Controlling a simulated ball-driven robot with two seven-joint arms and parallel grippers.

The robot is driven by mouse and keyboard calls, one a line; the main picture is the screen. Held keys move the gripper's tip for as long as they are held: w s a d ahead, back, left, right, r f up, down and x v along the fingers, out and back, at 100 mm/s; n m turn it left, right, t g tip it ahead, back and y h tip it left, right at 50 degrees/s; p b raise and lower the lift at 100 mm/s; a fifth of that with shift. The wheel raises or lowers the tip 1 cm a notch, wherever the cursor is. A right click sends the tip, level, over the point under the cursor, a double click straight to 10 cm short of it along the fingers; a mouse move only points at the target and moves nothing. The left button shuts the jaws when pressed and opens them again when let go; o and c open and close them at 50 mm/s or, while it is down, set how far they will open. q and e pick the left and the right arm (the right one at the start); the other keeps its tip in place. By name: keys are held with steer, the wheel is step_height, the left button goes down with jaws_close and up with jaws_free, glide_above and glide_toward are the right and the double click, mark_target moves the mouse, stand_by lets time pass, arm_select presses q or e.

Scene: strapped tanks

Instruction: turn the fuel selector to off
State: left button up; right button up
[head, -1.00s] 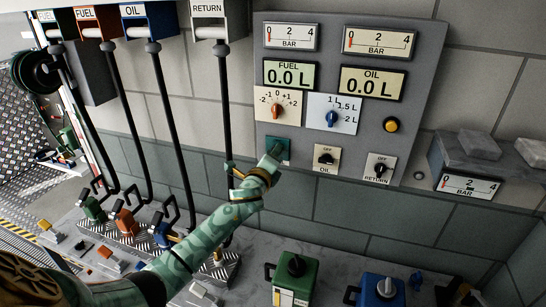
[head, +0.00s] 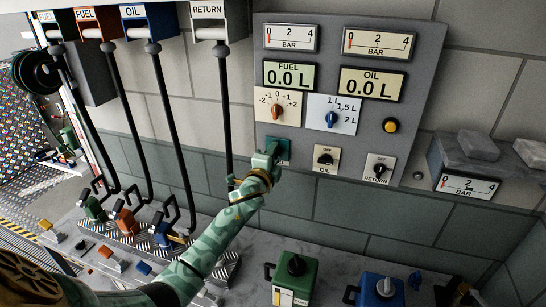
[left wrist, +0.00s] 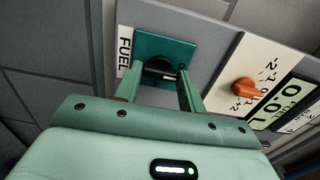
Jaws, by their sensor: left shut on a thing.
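The fuel selector is a dark knob (left wrist: 158,68) on a teal plate labelled FUEL (left wrist: 182,46). In the head view the teal plate (head: 285,147) is at the panel's lower left, partly covered by my gripper. My left gripper (head: 273,151) reaches it from the lower left. In the left wrist view its two green fingers (left wrist: 163,78) are shut on the knob, one on each side. The knob's pointing direction is largely hidden by the fingers. My right gripper is not in view.
The oil selector (head: 326,159) and return selector (head: 379,170) are right of the fuel one. An orange dial (head: 276,112) and a blue dial (head: 331,119) sit above. A black hose (head: 224,110) hangs close left of my gripper. Green (head: 296,275) and blue (head: 381,290) tanks stand below.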

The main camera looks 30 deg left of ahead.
arm_select(q)
steer(key=o, duration=1)
steer(key=shift+a, duration=0.1)
steer(key=v, duration=1.6)
steer(key=shift+s+f, duration=0.1)
steer(key=shift+s, duration=0.1)
